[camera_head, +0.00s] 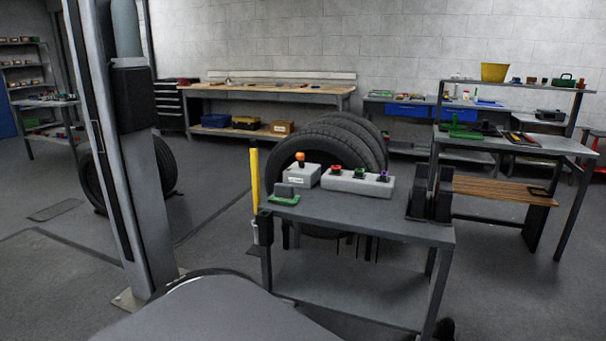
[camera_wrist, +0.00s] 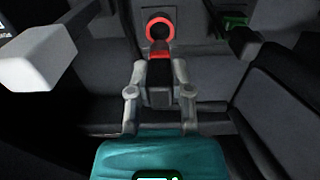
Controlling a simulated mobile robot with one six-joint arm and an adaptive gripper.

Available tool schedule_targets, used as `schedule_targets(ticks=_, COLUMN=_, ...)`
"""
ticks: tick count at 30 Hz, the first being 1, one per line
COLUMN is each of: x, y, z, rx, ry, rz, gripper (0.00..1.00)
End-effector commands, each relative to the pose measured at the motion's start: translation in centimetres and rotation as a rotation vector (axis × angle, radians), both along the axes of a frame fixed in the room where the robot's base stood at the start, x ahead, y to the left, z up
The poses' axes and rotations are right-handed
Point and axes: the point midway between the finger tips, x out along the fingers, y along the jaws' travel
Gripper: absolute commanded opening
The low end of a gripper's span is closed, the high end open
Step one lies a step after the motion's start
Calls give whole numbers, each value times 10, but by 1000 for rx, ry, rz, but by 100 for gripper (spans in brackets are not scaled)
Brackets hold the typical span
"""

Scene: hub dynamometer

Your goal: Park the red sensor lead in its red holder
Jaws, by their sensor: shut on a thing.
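In the wrist view my gripper (camera_wrist: 158,72) is shut on a small dark block with a red end (camera_wrist: 158,60), which looks like the red sensor lead. Just beyond it is a red ring with a dark opening (camera_wrist: 160,17), which looks like the red holder. The red end lies close below the ring and lines up roughly with it. I cannot tell whether they touch or whether any of the lead is inside. My gripper hides the rest of the lead. My gripper is not visible in the head view.
A green part (camera_wrist: 232,24) sits right of the ring, and a pale block (camera_wrist: 45,58) is at left. In the head view, a grey bench (camera_head: 400,232) carries a pale box (camera_head: 358,186) with red, green and purple fittings. Dark strands hang below the bench top.

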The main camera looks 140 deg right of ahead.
Motion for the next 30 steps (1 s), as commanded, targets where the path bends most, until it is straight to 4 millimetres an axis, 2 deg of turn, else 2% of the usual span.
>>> schedule_targets(ticks=11, x=0, y=0, z=1, rx=0, ry=0, rz=0, gripper=0)
schedule_targets(ticks=17, x=0, y=0, z=10, rx=0, ry=0, rz=0, gripper=0)
schedule_targets(ticks=23, x=0, y=0, z=33, rx=0, ry=0, rz=0, gripper=0)
schedule_targets(ticks=30, x=0, y=0, z=73, rx=0, ry=0, rz=0, gripper=0)
